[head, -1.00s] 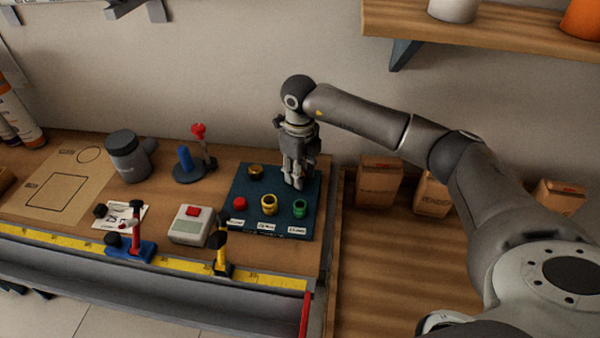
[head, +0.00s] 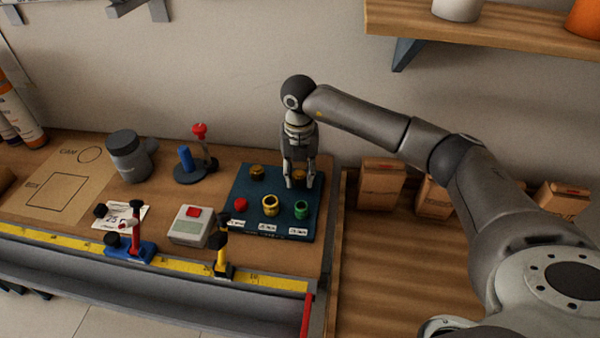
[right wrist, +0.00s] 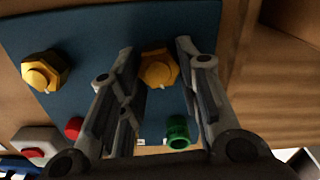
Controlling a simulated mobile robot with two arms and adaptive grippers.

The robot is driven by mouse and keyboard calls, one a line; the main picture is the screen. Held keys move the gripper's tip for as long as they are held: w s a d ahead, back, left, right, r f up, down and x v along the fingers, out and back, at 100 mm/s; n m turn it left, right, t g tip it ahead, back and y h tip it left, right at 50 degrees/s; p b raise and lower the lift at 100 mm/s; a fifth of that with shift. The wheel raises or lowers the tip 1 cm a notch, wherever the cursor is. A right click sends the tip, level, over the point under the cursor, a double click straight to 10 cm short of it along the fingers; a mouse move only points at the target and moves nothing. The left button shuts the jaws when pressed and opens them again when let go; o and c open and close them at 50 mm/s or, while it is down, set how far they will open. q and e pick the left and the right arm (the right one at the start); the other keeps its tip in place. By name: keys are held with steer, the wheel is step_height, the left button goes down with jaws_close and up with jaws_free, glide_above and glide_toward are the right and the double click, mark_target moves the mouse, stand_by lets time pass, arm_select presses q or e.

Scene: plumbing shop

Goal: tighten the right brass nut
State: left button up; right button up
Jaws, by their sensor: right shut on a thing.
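The right brass nut (head: 299,175) sits at the back right of the dark blue board (head: 240,190). My right gripper (head: 300,183) points straight down over it, shut on it with one finger on each side. In the right wrist view the nut (right wrist: 158,70) shows between the two fingertips (right wrist: 156,52). The left brass nut (head: 257,172) sits apart on the same board, clear of the gripper; it also shows in the right wrist view (right wrist: 44,72). My left gripper is out of view.
In front of the nuts, the board carries a red knob (head: 240,205), a yellow ring fitting (head: 270,206) and a green fitting (head: 301,209). A red-topped stand (head: 203,150) and a grey box with a red button (head: 190,226) stand to the left.

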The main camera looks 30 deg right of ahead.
mark_target(299, 176)
steer(key=shift+w+r+m, duration=0.1)
steer(key=shift+m, duration=0.7)
steer(key=o, duration=1)
step_height(299, 176, up, 12)
stand_by(0.5)
